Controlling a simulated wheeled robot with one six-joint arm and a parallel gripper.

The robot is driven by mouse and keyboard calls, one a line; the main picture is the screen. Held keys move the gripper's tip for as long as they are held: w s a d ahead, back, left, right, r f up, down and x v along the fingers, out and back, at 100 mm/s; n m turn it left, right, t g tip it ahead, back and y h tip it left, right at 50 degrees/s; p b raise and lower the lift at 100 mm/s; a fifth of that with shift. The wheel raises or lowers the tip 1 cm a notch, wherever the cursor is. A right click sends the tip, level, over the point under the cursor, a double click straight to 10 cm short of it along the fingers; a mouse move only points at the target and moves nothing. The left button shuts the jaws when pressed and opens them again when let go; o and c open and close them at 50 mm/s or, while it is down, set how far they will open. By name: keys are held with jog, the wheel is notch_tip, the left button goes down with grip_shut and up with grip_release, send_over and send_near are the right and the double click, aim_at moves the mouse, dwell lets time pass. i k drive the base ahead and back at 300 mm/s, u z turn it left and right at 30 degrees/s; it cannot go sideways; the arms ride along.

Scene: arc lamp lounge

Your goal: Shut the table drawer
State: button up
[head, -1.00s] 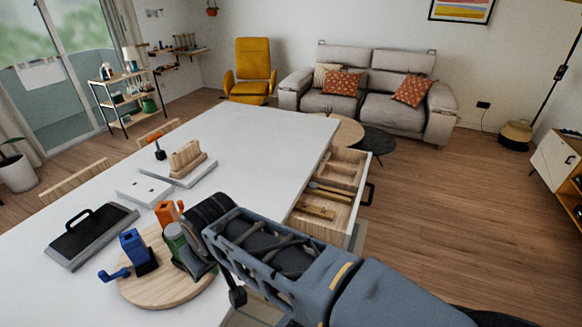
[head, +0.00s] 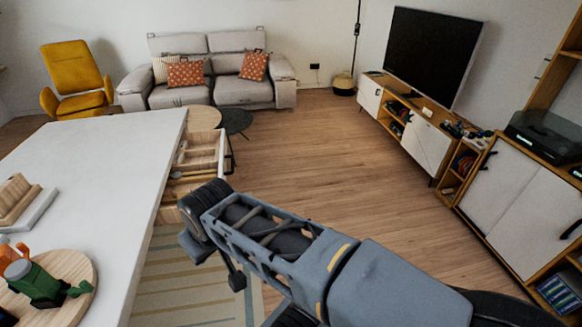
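The table drawer (head: 222,160) stands pulled out from the right side of the white-topped table (head: 110,150). Its light wood inside has divided compartments, with wooden utensils in the near part. The drawer's nearest end is partly hidden behind my arm. A dark handle seems to show at its outer right face, but it is hard to make out. My gripper (head: 212,262) is at the lower end of my folded arm, in front of and below the drawer in the picture, apparently apart from it. Its fingers are not clearly seen.
A round wooden board (head: 80,272) with a green item lies on the table at lower left. A dark round side table (head: 236,122) stands beyond the drawer, before the grey sofa (head: 240,92). Open wood floor (head: 320,160) lies right of the drawer, up to the TV cabinet (head: 425,150).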

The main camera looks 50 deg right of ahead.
aim_at(201, 158)
jog(key=z, duration=0.1)
jog(key=k, duration=0.45)
jog(key=z, duration=1.5)
jog(key=i, duration=0.85)
jog(key=u, duration=0.55)
jog(key=i, duration=0.8)
jog(key=z, duration=0.95)
jog(key=k, duration=0.8)
jog(key=u, duration=1.75)
jog(key=i, duration=0.5)
jog(key=z, duration=0.05)
